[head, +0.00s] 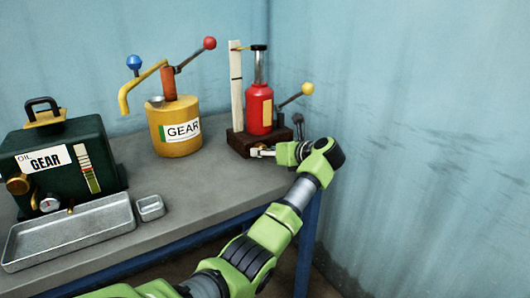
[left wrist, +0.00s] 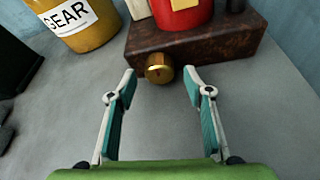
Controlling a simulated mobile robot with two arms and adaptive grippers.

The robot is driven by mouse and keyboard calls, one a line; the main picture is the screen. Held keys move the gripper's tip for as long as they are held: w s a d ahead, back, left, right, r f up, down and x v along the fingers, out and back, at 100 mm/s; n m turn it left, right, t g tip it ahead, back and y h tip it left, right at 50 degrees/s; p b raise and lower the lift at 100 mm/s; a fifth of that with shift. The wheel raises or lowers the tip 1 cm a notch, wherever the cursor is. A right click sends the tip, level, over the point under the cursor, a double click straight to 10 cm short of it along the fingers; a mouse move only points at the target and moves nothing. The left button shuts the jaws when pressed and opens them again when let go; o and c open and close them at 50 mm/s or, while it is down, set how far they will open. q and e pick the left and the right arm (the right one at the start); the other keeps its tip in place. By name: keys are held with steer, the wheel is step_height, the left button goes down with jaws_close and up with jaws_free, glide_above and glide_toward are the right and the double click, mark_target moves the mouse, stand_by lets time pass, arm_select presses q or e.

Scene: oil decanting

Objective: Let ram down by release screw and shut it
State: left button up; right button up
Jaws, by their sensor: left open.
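The red jack (head: 259,108) stands on a dark rusty base block (head: 240,143) at the table's right end, and its silver ram (head: 260,66) stands up high under a black top cap (head: 258,47). The brass release screw (left wrist: 159,68) sticks out of the block's front face in the left wrist view. My left gripper (head: 262,152) is at the block's front. Its teal-padded fingers also show in the left wrist view (left wrist: 160,82), open and empty, with the screw ahead between the tips and apart from both. My right gripper is not in view.
A pale upright strip (head: 236,85) with dark marks stands beside the jack. A pump lever with a yellow knob (head: 307,88) points right. The yellow gear oil can (head: 175,128), dark green oil box (head: 60,165), metal tray (head: 70,233) and small tin (head: 150,208) are to the left.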

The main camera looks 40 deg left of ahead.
arm_select(q)
steer(key=shift+w+a+f, duration=0.15)
steer(key=shift+a+f, duration=0.05)
steer(key=shift+a, duration=0.35)
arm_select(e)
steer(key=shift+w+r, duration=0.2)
arm_select(q)
steer(key=c, duration=1.1)
